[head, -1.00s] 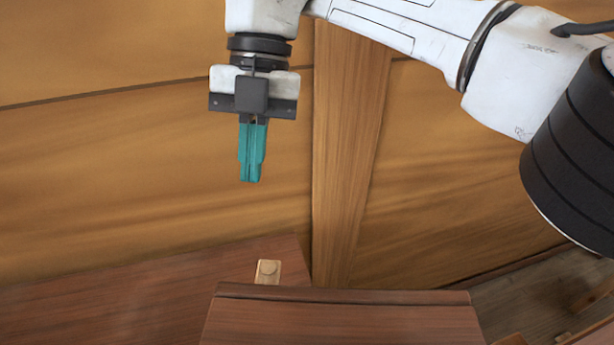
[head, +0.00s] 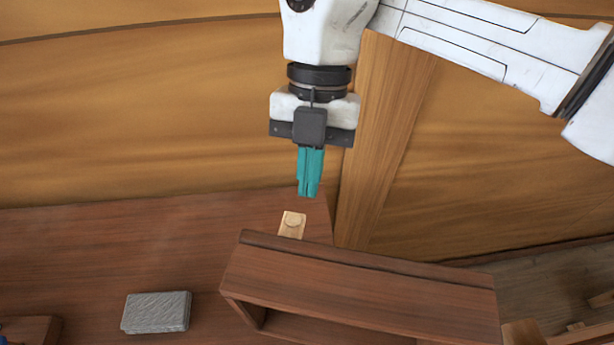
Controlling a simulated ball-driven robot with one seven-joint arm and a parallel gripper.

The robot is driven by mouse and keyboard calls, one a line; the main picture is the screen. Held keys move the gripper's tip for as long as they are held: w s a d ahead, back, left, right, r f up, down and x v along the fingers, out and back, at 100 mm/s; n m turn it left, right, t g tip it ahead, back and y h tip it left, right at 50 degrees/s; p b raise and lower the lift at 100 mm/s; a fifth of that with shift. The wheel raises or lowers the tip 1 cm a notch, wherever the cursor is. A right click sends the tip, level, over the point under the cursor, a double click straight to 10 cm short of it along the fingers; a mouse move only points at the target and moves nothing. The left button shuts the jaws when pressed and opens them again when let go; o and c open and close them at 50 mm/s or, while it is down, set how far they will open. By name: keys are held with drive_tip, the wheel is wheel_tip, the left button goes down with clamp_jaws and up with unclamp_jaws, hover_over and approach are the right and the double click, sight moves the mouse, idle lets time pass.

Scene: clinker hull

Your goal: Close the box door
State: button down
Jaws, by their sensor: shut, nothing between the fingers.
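A reddish-brown wooden box (head: 362,283) stands at the lower middle of the head view, set at an angle. Its top and part of an open, hollow front show; the picture's bottom edge cuts off the rest. I cannot make out its door for certain. My gripper (head: 309,192) has teal fingers pointing down, shut and empty. In the picture it is above the box's back left corner and apart from it.
A small pale wooden piece with a round top (head: 292,224) lies behind the box, below my fingertips. A grey block (head: 157,312) lies on the brown bench top (head: 120,250) at left. Pale wood pieces (head: 524,333) are at lower right. A plank wall (head: 150,120) stands behind.

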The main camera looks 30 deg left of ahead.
drive_tip(key=shift+s+d, duration=0.25)
drive_tip(key=shift+s, duration=0.6)
